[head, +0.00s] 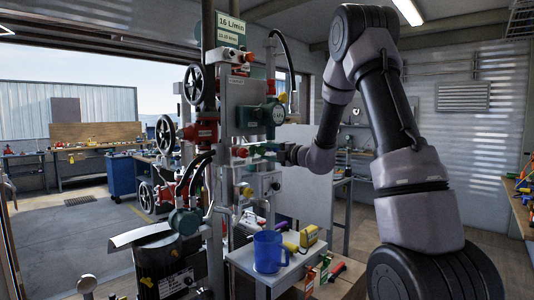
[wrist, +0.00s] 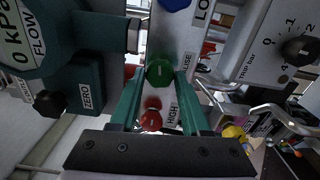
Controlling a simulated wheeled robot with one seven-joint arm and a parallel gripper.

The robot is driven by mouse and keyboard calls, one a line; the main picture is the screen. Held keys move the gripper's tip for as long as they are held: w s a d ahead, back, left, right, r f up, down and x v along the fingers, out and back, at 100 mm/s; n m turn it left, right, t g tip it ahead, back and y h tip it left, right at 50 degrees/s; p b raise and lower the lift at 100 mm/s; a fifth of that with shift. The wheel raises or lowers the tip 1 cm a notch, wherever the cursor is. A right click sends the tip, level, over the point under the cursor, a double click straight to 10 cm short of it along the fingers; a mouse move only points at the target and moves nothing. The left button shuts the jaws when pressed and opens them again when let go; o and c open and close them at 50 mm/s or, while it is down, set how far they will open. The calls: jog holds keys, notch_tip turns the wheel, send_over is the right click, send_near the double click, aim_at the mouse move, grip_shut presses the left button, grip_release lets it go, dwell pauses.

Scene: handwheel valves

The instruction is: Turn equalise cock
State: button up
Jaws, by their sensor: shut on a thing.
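The green equalise cock (wrist: 159,71) shows in the wrist view on a grey manifold plate; part of its label, "LISE", is readable beside it. My gripper (wrist: 161,80) has its two teal fingers closed on either side of the green knob. A red knob marked HIGH (wrist: 151,119) sits between the fingers, nearer the palm. A blue knob (wrist: 174,4) by the LOW label is cut off at the top edge. In the head view my gripper (head: 284,153) reaches the column of instruments from the right; the green knob cannot be made out there.
The teal flow gauge (wrist: 22,38) and its ZERO block (wrist: 76,90) stand close on the left.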

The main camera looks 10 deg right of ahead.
jog(key=shift+m, duration=0.9)
jog(key=o, duration=1.1)
jog(key=shift+v, duration=3)
